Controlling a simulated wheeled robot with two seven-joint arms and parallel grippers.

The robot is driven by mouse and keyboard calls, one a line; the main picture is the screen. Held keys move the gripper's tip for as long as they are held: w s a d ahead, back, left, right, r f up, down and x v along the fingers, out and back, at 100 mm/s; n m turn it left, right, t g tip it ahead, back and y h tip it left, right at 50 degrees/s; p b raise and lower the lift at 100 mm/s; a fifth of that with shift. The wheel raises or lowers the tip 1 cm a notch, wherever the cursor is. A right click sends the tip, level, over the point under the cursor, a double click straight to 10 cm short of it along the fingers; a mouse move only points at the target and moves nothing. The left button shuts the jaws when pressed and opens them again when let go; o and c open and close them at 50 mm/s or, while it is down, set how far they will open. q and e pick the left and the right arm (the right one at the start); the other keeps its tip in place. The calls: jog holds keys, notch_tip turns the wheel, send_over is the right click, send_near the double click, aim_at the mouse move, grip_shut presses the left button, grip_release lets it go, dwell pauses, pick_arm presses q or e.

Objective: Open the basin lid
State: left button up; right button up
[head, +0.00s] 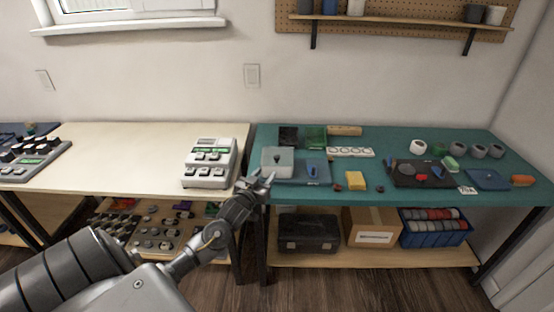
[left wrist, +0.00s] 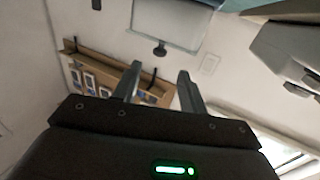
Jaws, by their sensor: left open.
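The basin (head: 265,173) is a small grey box at the left front of the teal-topped bench. Its pale grey lid (head: 285,157) looks closed and has a small dark knob (head: 277,158). My left gripper (head: 261,179) is open and empty, just in front of and slightly left of the basin, at the bench's front edge, apart from the knob. In the left wrist view the open fingers (left wrist: 159,78) point toward a pale panel (left wrist: 172,20) with a dark knob (left wrist: 160,48), probably the lid. My right gripper is not in view.
A grey keyed machine (head: 210,163) stands left on the cream table (head: 110,150). A blue tray (head: 315,178) lies right of the basin, with a yellow sponge (head: 354,181) beyond. A black case (head: 308,232) sits on the shelf below.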

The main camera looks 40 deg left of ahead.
aim_at(277, 156)
pick_arm(q)
jog(key=x, duration=1.1)
jog(key=shift+r, duration=0.25)
grip_shut()
